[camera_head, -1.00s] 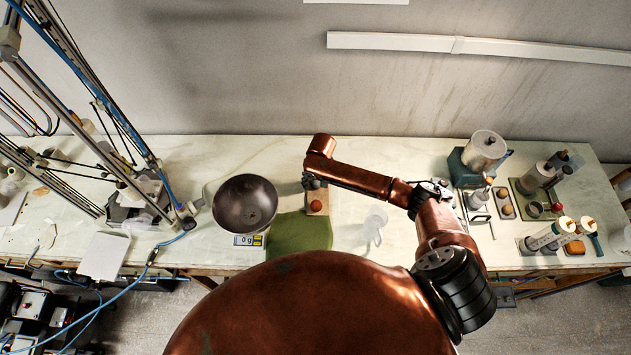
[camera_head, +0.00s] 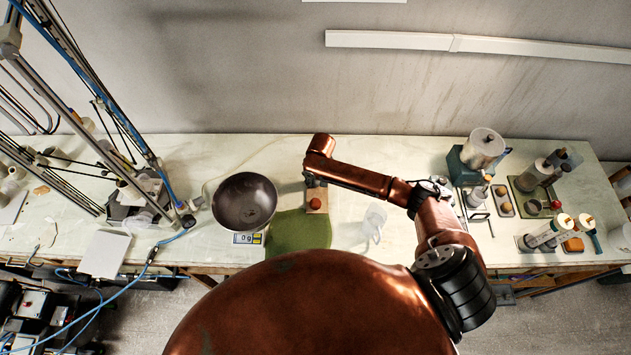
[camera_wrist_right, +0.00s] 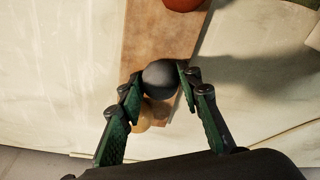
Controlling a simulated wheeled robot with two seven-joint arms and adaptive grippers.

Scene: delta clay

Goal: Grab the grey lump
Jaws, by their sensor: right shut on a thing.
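The grey lump (camera_wrist_right: 160,77) is a dark, round ball over the wooden board in the right wrist view. My right gripper (camera_wrist_right: 161,80) has its two green fingers on either side of the lump, with the fingertips against it. In the head view my right gripper (camera_head: 311,181) is at the far end of the board, and the grey lump cannot be made out there. I cannot tell whether the lump touches the board. My left gripper is in neither view.
The wooden board (camera_head: 323,199) carries a red lump (camera_head: 315,203). An ochre lump (camera_wrist_right: 146,116) shows between my fingers. A dark bowl (camera_head: 244,203) on a scale stands left, with a green mat (camera_head: 298,233) in front. A clear jug (camera_head: 374,222) stands right.

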